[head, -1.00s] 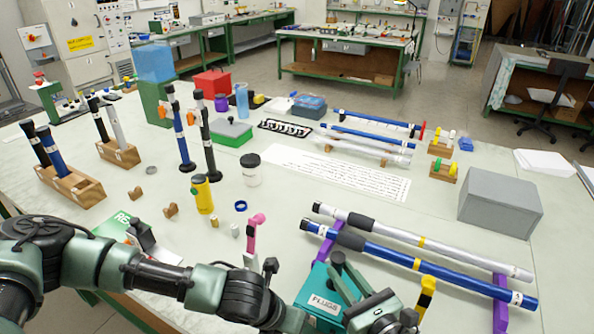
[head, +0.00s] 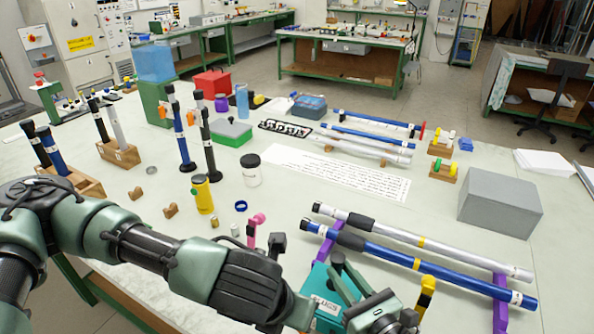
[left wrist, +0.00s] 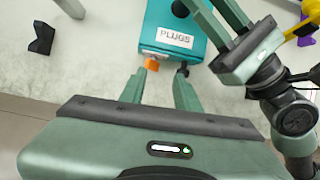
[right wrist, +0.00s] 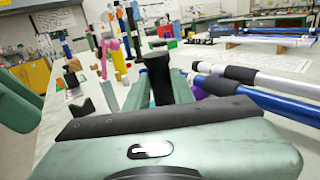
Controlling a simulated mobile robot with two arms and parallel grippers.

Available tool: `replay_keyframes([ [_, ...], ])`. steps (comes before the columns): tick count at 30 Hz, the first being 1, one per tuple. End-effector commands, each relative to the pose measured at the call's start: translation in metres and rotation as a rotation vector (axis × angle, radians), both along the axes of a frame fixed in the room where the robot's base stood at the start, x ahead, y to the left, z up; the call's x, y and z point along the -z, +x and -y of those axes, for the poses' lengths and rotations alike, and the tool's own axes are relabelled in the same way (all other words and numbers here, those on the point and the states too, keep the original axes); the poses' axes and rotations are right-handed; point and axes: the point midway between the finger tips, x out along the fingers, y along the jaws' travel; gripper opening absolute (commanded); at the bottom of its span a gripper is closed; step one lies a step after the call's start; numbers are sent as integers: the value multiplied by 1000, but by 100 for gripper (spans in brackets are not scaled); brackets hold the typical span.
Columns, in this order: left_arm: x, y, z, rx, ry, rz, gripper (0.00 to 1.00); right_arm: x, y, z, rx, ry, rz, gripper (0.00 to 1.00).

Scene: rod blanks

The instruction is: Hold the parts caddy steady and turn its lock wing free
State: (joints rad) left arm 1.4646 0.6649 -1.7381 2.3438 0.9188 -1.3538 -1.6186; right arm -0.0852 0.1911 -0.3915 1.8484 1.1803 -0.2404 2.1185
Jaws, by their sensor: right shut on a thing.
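The parts caddy (head: 325,310) is a teal box with a white PLUGS label, at the table's near edge. It also shows in the left wrist view (left wrist: 160,22). Its orange lock wing (left wrist: 150,63) sticks out below the label, on the near side. My right gripper (head: 352,270) is shut on the caddy's black upright handle (right wrist: 157,72). My left gripper (left wrist: 160,78) is open, its fingertips just short of the wing, the left one close to it. I cannot tell whether they touch.
Blue rod (head: 430,265) and silver rod (head: 440,248) lie on purple supports to the right. A yellow bottle (head: 203,195) and a grey box (head: 500,202) stand farther back. A black notched block (left wrist: 42,40) sits left of the caddy.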

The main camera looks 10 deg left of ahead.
Motion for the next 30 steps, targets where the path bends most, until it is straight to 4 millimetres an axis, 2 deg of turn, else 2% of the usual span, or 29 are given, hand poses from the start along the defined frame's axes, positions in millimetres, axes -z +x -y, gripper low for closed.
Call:
replay_keyframes([
  [6, -23, 31, 20, -129, -205, 37, 32, 0, 0, 0, 0, 0, 0, 0],
  [13, -52, 65, 30, -255, -406, 78, 32, 0, 0, 0, 0, -1, 1, 0],
  [23, -98, 113, 25, -416, -668, 138, 32, 0, 0, 0, 0, -1, 1, 0],
  [30, -131, 144, 10, -516, -841, 184, 32, 0, 0, 0, 0, -1, 1, 0],
])
